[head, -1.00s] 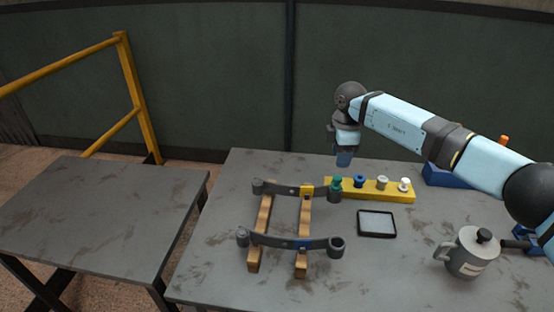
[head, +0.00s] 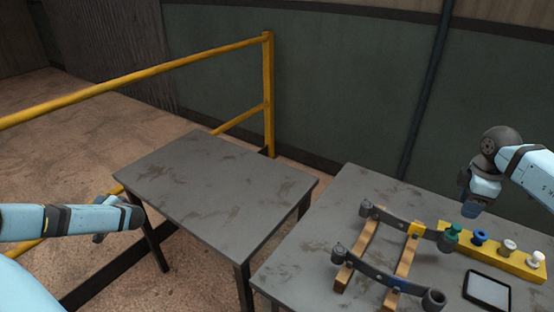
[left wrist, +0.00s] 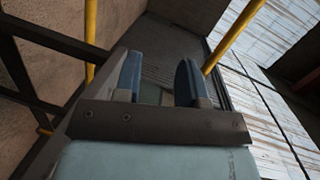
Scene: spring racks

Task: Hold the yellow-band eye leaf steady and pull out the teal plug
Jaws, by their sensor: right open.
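The yellow-band leaf (head: 393,219) is the far one of two dark leaves on wooden bars, with a yellow band (head: 416,229) near its right end. Its right eye (head: 446,242) is at the teal plug (head: 453,231). I cannot tell whether the plug is in the eye or just behind it. My right gripper (head: 471,209) is open, pointing down above and beyond the teal plug, apart from it. My left gripper (left wrist: 158,82) is open and empty in the left wrist view. In the head view its arm is at the far left, well away from the leaf.
A yellow rack (head: 522,262) holds blue, grey and white plugs right of the teal one. The near leaf (head: 385,280) has a blue band. A black-framed pad (head: 487,290) lies in front of the rack. A bare side table (head: 215,190) and yellow railing (head: 268,95) stand left.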

